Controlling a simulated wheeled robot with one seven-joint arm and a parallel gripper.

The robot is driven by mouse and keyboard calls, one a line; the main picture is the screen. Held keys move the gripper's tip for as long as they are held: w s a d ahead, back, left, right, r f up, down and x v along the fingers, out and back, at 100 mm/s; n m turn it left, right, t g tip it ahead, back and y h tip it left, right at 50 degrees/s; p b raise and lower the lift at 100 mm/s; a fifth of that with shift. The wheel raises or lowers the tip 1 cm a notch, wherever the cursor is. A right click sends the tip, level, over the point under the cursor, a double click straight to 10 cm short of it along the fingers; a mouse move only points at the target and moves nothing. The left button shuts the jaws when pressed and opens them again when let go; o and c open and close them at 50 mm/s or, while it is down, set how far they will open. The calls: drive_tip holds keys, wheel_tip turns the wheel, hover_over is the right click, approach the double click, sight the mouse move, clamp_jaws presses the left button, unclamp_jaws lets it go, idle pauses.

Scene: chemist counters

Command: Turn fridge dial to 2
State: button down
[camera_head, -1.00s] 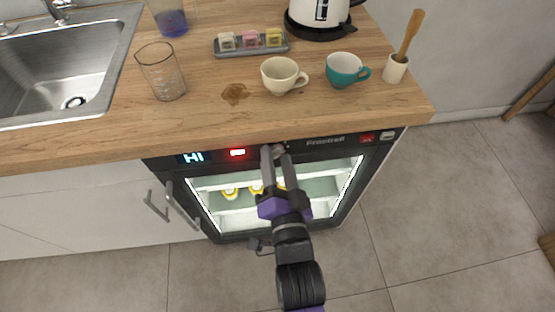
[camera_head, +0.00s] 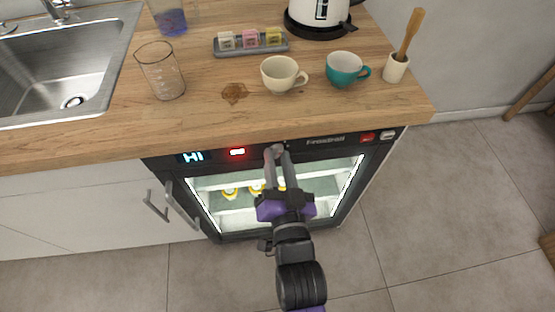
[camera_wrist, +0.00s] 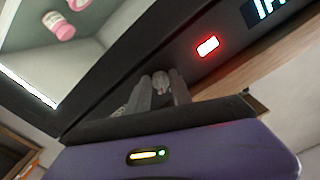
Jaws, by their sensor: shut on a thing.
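The small fridge (camera_head: 330,205) is under the wooden counter, with a lit glass front and a dark control panel along its top. Its display (camera_head: 193,157) reads "HI", and a red light (camera_head: 237,152) glows beside it; the light also shows in the wrist view (camera_wrist: 207,46). My gripper (camera_head: 277,152) reaches up to the panel, right of the red light. In the wrist view its fingers (camera_wrist: 160,92) are closed around the grey dial (camera_wrist: 161,82). The fingers hide most of the dial, and I cannot read its number.
A sink (camera_head: 60,65) is at left.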

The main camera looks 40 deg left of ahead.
drive_tip(key=n+b, duration=0.1)
drive_tip(key=n, duration=0.4)
drive_tip(key=shift+w+d, duration=0.1)
drive_tip(key=shift+n, duration=0.3)
idle(0.4)
drive_tip(key=c, duration=1.2)
unclamp_jaws()
drive_tip(key=v, duration=0.8)
